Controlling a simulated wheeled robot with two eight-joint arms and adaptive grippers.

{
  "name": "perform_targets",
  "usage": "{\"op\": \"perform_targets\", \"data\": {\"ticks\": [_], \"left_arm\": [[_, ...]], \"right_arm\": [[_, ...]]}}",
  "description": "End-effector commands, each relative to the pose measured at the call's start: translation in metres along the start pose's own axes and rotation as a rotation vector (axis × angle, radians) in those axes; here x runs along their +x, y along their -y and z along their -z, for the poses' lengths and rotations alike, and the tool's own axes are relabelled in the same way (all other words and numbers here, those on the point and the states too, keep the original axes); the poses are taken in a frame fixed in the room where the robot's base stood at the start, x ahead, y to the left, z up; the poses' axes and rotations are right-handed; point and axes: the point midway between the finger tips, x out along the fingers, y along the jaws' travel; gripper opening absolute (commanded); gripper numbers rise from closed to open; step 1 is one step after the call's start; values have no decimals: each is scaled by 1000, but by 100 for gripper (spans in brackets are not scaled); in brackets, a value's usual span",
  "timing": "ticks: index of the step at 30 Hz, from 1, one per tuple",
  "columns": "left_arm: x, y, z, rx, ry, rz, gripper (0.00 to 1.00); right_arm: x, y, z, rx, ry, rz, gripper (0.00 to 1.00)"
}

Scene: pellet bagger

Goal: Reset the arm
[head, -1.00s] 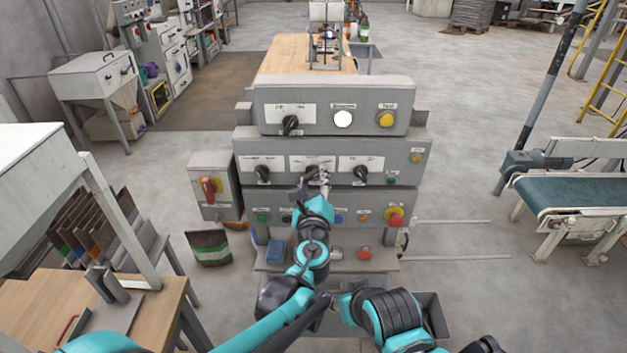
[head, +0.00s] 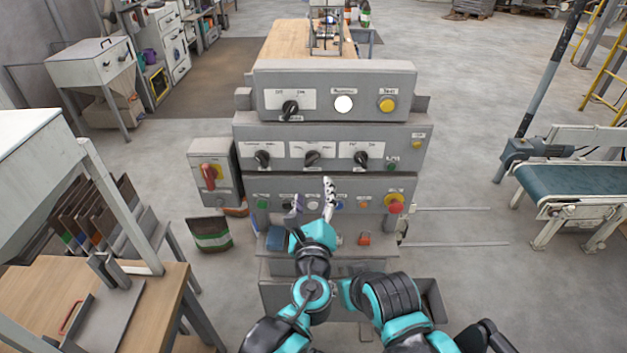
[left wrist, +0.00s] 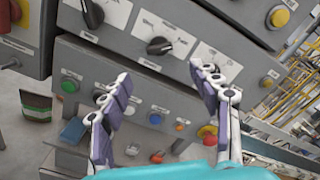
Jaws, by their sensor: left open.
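My left gripper (head: 312,197) is open and empty in front of the lower button row of the grey control panel (head: 425,140). In the left wrist view its two fingers (left wrist: 160,80) stand wide apart with only the panel behind them. The middle row has three black knobs, the centre one (head: 312,157) just above my gripper and apart from it. It also shows in the left wrist view (left wrist: 159,46). The fingers and wrist cover part of the lower row. My right gripper is not seen.
The top row holds a black knob (head: 290,108), a white lamp (head: 343,104) and a yellow button (head: 387,105). A red mushroom button (head: 396,208) is at lower right. A box with a red switch (head: 208,177) stands left. A conveyor (head: 575,183) is right, across open floor.

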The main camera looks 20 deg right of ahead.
Motion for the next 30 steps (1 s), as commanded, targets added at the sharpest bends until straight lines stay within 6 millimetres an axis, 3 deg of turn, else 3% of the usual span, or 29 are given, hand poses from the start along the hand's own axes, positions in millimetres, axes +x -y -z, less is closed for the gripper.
{"op": "perform_targets", "data": {"ticks": [6, 21, 23, 26, 30], "left_arm": [[-14, 0, 0, 0, 0, 0, 62], [-14, -6, -4, -21, 2, -15, 62], [-14, -18, -13, -72, 8, -51, 62], [-18, -61, -40, -251, 32, -168, 62], [-48, -154, -87, -687, 128, -426, 62]], "right_arm": [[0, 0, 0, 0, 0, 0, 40], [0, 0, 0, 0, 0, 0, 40], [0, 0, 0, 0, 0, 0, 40], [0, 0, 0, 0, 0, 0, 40], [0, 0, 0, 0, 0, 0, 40]]}}
